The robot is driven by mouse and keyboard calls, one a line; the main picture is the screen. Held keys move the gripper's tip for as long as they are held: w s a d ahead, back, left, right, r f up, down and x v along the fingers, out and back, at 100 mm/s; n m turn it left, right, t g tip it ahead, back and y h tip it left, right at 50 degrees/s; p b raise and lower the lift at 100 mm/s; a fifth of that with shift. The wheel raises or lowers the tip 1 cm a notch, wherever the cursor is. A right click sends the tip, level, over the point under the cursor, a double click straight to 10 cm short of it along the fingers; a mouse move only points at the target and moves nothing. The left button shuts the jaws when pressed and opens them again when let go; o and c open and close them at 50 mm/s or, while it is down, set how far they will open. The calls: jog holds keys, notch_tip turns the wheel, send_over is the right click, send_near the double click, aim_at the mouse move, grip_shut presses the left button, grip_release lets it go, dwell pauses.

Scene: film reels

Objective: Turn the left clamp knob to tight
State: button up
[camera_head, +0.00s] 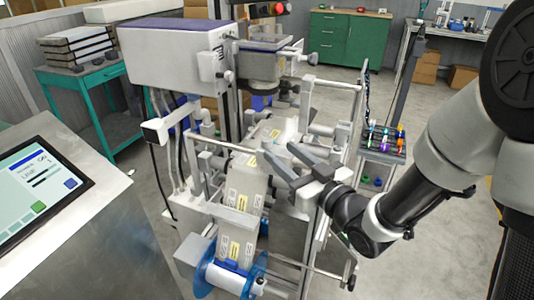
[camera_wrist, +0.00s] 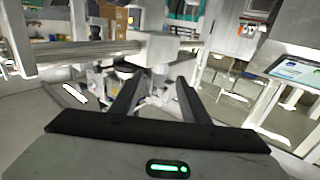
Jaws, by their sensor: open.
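My gripper (camera_head: 278,153) is open and empty, held over the middle of the labelling machine frame (camera_head: 205,205). Its two dark fingers also show in the wrist view (camera_wrist: 160,80), apart with nothing between them. A printed label web (camera_head: 243,190) runs down below the fingers to a blue reel (camera_head: 203,272) at the front. A small knob-like end (camera_head: 259,282) shows beside the reel. Other small knobs (camera_head: 312,58) sit on the printing unit. I cannot tell which of these is the left clamp knob, or how tight it is.
A tilted touch screen (camera_head: 40,185) stands at the left on a metal cabinet. A grey rail (camera_wrist: 75,55) crosses the wrist view beyond the fingers. A teal cart (camera_head: 95,75) and a green cabinet (camera_head: 350,38) are behind. Open floor lies at right.

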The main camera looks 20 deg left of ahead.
aim_at(270, 143)
jog(key=x, duration=0.7)
jog(key=shift+w+a, duration=0.25)
jog(key=shift+a, duration=0.05)
jog(key=shift+c, duration=0.5)
jog(key=c, duration=1)
jog(key=shift+o, duration=0.2)
